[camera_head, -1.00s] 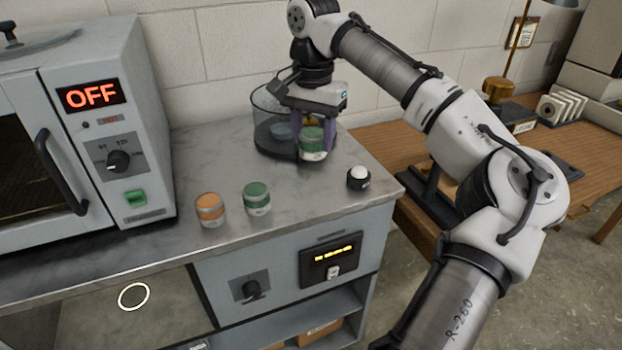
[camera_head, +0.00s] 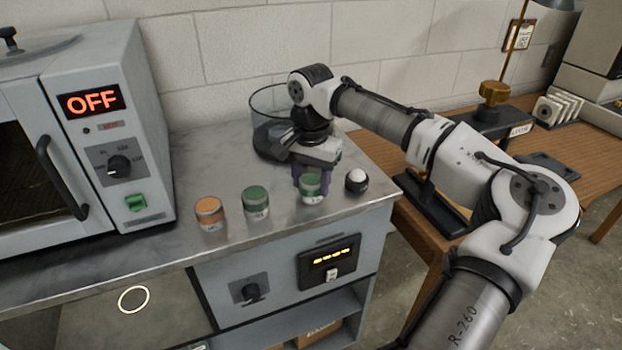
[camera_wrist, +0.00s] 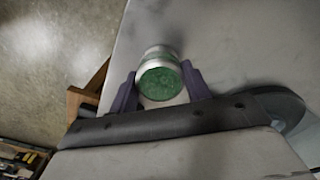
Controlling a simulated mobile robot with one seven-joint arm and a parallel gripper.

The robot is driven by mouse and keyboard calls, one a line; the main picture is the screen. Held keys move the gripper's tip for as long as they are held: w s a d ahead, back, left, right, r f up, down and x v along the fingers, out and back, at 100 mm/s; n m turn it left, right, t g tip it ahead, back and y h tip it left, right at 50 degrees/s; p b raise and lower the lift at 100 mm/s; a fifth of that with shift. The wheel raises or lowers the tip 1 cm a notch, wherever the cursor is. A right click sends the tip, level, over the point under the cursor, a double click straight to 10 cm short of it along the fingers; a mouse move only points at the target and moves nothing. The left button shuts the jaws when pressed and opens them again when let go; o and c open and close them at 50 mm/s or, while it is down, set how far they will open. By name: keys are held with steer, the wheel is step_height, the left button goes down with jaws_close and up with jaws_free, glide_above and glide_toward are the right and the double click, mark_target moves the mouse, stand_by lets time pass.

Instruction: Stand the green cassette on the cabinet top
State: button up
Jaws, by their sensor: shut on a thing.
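My gripper (camera_head: 311,182) is shut on a green-lidded cassette (camera_head: 311,190) near the right front of the grey cabinet top (camera_head: 225,180). The wrist view shows its round green end (camera_wrist: 160,82) between the two purple fingers. It looks upright and low over the cabinet top; I cannot tell whether it touches. A second green cassette (camera_head: 256,203) stands on the cabinet top to its left. An orange-lidded cassette (camera_head: 210,213) stands further left.
A clear round basin (camera_head: 264,140) stands behind my gripper. A white-domed button (camera_head: 356,180) is close to the right of the held cassette. An oven (camera_head: 90,130) reading OFF fills the left. The cabinet's front edge (camera_head: 150,253) is near.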

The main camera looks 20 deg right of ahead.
mark_target(311, 179)
steer(key=shift+f, duration=0.15)
steer(key=o, duration=1)
step_height(311, 179, up, 12)
steer(key=shift+r+b, duration=0.15)
steer(key=shift+b, duration=0.25)
